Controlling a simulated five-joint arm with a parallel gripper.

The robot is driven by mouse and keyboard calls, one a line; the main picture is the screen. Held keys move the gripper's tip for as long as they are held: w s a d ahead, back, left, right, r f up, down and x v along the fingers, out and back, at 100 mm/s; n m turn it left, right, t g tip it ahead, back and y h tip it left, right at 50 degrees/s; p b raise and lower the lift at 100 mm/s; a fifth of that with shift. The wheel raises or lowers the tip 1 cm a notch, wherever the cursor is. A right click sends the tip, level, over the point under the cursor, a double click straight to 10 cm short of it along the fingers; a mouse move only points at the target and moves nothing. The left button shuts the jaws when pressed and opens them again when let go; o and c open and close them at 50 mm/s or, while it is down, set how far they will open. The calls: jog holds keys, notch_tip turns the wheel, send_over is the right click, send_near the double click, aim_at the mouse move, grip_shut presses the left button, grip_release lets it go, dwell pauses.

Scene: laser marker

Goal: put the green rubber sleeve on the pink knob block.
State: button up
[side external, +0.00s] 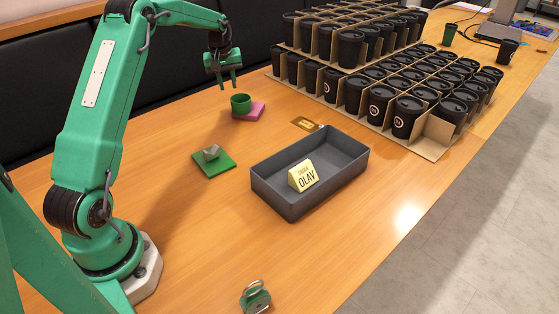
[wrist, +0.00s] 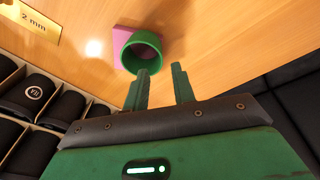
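The green rubber sleeve (side external: 241,99) stands upright with its open top facing up. It is at the pink knob block (side external: 256,112), over the block's left part in the side view. In the wrist view the sleeve (wrist: 155,43) covers part of the pink block (wrist: 119,39). No knob shows, and I cannot tell whether the sleeve is around it. My gripper (side external: 229,87) is above the sleeve, fingers pointing down, open and empty. In the wrist view one fingertip overlaps the sleeve's edge and the other is to its right, with a gap between them.
A green plate with a grey piece (side external: 212,154) lies in front. A dark tray (side external: 268,186) holds a yellow name sign (side external: 304,176). Cardboard carriers of black cups (side external: 380,100) fill the back right. A padlock-like item (side external: 255,297) is at the front.

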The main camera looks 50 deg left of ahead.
jog(key=r, duration=0.4)
jog(key=shift+s+d, duration=0.2)
jog(key=shift+s, duration=0.1)
jog(key=s+d+r+m+t, duration=0.1)
jog(key=s+d+r+m, duration=0.1)
jog(key=s+d+r, duration=0.3)
jog(key=s+d+r+m, duration=0.1)
jog(key=d+r+m, duration=0.15)
jog(key=d, duration=0.55)
jog(key=s+d+r+m+t, duration=0.1)
jog(key=s+d+r, duration=0.2)
jog(key=d+r, duration=0.25)
jog(key=s+d+f+m+t, duration=0.1)
jog(key=s+d+f+m, duration=0.1)
jog(key=s+d, duration=0.4)
jog(key=s+d+f+m+t+h, duration=0.1)
jog(key=s+d+m, duration=0.3)
jog(key=s, duration=1)
jog(key=d+f, duration=0.1)
jog(key=d, duration=0.2)
jog(key=shift+d, duration=0.2)
